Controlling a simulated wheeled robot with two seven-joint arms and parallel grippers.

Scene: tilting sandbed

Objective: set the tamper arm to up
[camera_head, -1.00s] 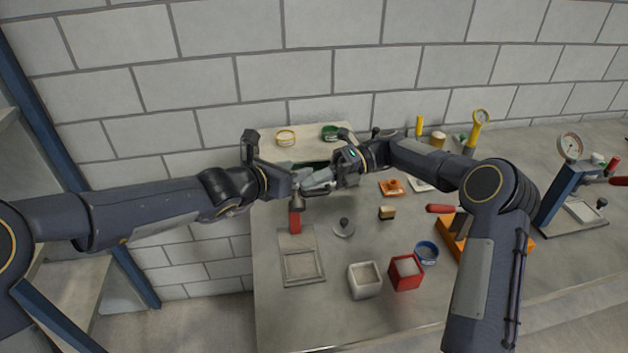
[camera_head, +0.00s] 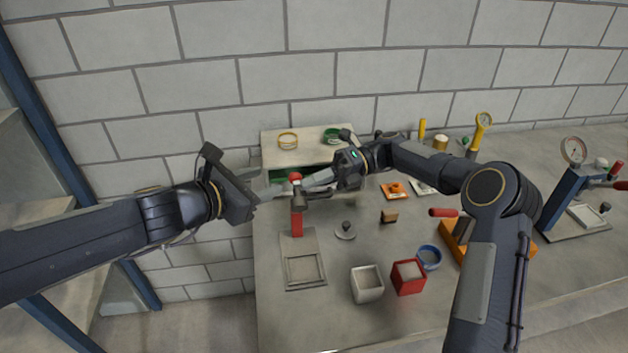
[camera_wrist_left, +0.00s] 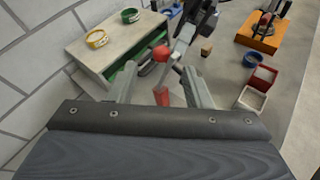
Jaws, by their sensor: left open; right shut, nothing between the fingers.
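The tamper stand has a red post (camera_head: 297,222) on a grey base plate (camera_head: 285,240) at the table's left front. A grey head sits on the post, and the tamper arm's red knob (camera_head: 295,177) shows just above it. The knob also shows in the left wrist view (camera_wrist_left: 161,53), above the red post (camera_wrist_left: 161,96). My left gripper (camera_head: 270,188) is open and empty, left of the post, with the stand ahead between its fingers in the wrist view. My right gripper (camera_head: 312,188) is shut and empty, close to the head's right side. The arm's exact angle is partly hidden.
A pale cabinet (camera_head: 307,150) with a green drawer stands behind, carrying a yellow ring (camera_head: 288,141) and a green ring (camera_head: 332,135). A white bin (camera_head: 367,284), a red bin (camera_head: 408,277) and a blue ring (camera_head: 429,257) stand front right. A gauge press (camera_head: 562,195) is far right.

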